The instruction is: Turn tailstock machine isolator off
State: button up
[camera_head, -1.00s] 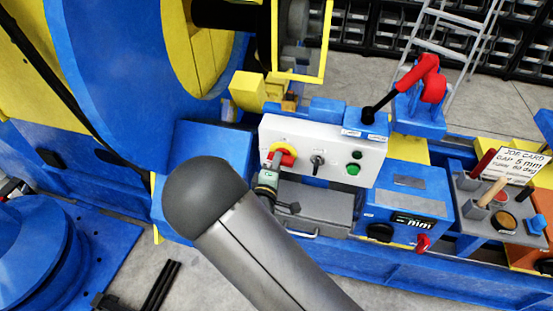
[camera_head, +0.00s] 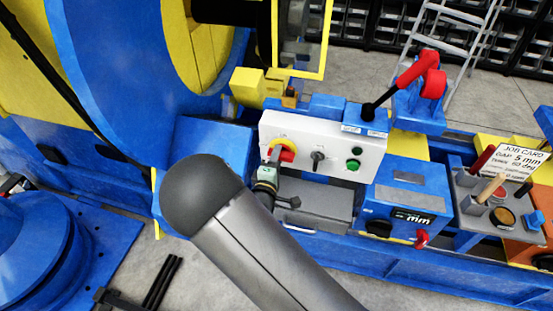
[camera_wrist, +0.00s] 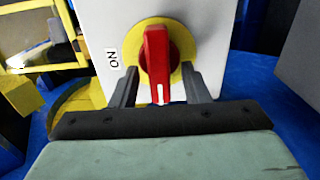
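The isolator is a red rotary handle (camera_wrist: 157,62) on a round yellow plate (camera_wrist: 183,50), set in the white control panel (camera_head: 340,141). In the wrist view the handle is upright, with its white mark at the lower end. An "ON" label (camera_wrist: 113,58) reads sideways to its left. My gripper (camera_wrist: 160,82) is open, with one grey finger on each side of the handle's lower part. A gap shows between each finger and the handle. In the head view the isolator (camera_head: 287,156) is partly hidden behind my gripper (camera_head: 272,160).
The panel also carries a black selector switch (camera_head: 318,157) and green buttons (camera_head: 352,164) to the right. A red-and-black lever (camera_head: 404,82) stands beyond. A blue box with a gap display (camera_head: 408,200) and a tool tray (camera_head: 473,207) lie farther right. The large blue wheel (camera_head: 120,80) is at left.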

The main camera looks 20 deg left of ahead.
jog(key=shift+s, duration=0.1)
jog(key=s, duration=1.7)
jog(key=shift+d+b, duration=0.3)
jog(key=shift+b, duration=0.15)
jog(key=shift+s, duration=0.1)
jog(key=w+d+r+m+g+y+p, duration=0.25)
jog(key=w+d+r+m+g, duration=0.25)
jog(key=w+d+m+g, duration=0.4)
jog(key=s+d+r+m+g+h+p, duration=0.1)
jog(key=s+d+r+m+g, duration=0.3)
jog(key=d, duration=0.7)
jog(key=s+d+r+m+g+h+p, duration=0.2)
jog(key=s+d+r+m+g, duration=0.2)
jog(key=s+d+r, duration=0.3)
jog(key=s+d+m, duration=0.1)
jog(key=s+d, duration=0.3)
jog(key=s, duration=0.2)
jog(key=shift+d+r+g, duration=0.15)
jog(key=shift+r+g, duration=0.15)
jog(key=shift+r, duration=0.05)
